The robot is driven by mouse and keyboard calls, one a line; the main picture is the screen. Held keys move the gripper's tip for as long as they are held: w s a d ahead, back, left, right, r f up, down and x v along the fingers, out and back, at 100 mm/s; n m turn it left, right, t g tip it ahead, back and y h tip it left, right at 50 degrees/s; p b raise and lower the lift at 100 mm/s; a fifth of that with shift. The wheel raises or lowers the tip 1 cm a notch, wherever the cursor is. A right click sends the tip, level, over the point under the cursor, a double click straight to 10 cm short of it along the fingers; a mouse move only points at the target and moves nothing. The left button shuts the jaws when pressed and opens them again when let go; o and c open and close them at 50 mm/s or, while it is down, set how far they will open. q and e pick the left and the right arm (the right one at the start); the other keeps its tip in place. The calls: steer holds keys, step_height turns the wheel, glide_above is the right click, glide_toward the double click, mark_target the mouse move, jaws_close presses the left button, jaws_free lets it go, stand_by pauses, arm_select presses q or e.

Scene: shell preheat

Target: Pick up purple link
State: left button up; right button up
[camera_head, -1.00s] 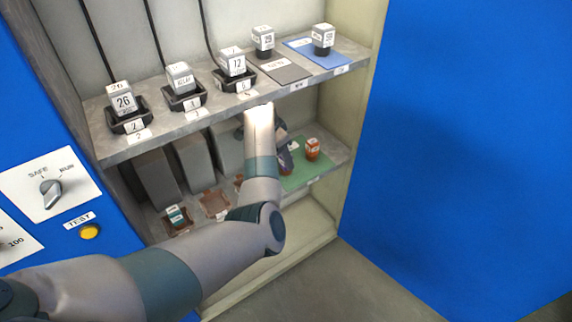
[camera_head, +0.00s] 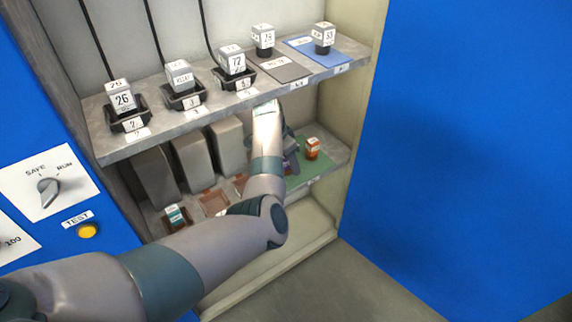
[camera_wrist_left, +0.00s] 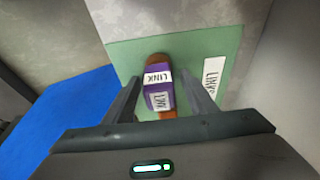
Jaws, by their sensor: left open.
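The purple link (camera_wrist_left: 157,88) is a small purple block with white "LINK" labels and brown-orange ends. In the left wrist view it sits on the green mat (camera_wrist_left: 215,42). My left gripper (camera_wrist_left: 163,84) is open, with one finger on each side of the link. I cannot tell whether either finger touches it. In the head view my left arm reaches into the lower shelf, and its wrist largely hides the gripper and the link. My right gripper is in neither view.
An orange link (camera_head: 312,148) stands on the green mat, right of my wrist. The upper shelf (camera_head: 205,113) runs close above my wrist and holds several labelled relays. Brown pads and a green-and-white block (camera_head: 175,215) lie lower left. The cabinet side wall (camera_head: 357,110) bounds the right.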

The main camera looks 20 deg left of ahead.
arm_select(q)
steer(key=shift+w+f, duration=0.1)
steer(key=shift+f, duration=0.1)
stand_by(0.3)
steer(key=shift+c, duration=1.1)
steer(key=c, duration=1)
